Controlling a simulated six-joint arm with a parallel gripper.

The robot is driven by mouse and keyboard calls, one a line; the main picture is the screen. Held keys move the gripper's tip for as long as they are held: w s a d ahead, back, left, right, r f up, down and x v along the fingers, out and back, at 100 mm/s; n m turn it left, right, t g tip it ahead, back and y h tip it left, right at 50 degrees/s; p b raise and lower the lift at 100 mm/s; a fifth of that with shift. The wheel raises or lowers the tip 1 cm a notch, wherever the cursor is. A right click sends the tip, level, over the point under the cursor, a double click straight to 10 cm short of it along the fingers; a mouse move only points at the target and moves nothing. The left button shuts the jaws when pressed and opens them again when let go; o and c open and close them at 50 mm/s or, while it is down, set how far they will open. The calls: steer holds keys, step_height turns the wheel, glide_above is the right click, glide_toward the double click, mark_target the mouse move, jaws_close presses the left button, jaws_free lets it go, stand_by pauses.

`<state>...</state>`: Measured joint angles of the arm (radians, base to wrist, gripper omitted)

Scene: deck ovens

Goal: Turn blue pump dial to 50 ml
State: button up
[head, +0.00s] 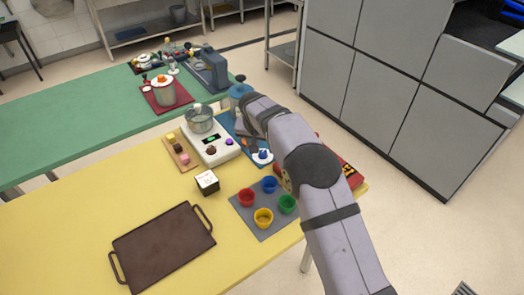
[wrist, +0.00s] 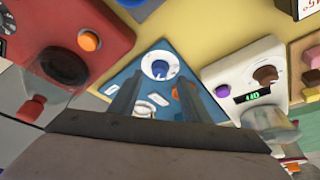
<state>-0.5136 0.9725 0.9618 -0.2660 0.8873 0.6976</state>
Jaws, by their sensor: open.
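The pump is a blue panel (wrist: 128,75) in the wrist view, with a blue-knobbed white dial (wrist: 160,66) at its upper part. A second white round part (wrist: 146,107) and an orange knob (wrist: 176,93) lie lower on it. My gripper (wrist: 157,86) is open, its two fingers apart over the panel; the blue dial appears beyond the fingertips, and nothing is held. The dial's setting is too small to read.
A white unit (wrist: 240,72) with purple and brown knobs stands right of the pump in the wrist view; a red unit (wrist: 90,65) stands left. In the head view, coloured cups on a grey mat (head: 246,214) and a brown tray (head: 160,245) sit on the yellow table (head: 60,235).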

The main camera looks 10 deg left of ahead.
steer(key=shift+b+v, duration=0.35)
steer(key=shift+v, duration=1.4)
steer(key=shift+g, duration=0.7)
steer(key=s+d, duration=0.2)
steer(key=d, duration=0.1)
steer(key=s+d+r, duration=0.1)
steer(key=s+d, duration=0.1)
steer(key=d, duration=0.2)
steer(key=s+d+r+p, duration=0.1)
steer(key=s+d, duration=0.1)
steer(key=d, duration=0.2)
steer(key=shift+d+r, duration=0.1)
steer(key=shift+d, duration=0.05)
steer(key=s+d+g, duration=0.1)
steer(key=s+d, duration=0.4)
steer(key=s, duration=0.4)
steer(key=s+d+f+g+p, duration=0.1)
steer(key=s+d, duration=0.4)
steer(key=s, duration=0.5)
steer(key=s+d+f+g+p, duration=0.1)
steer(key=s+d, duration=0.5)
steer(key=s, duration=0.4)
steer(key=shift+f+n, duration=0.15)
steer(key=shift+n, duration=0.15)
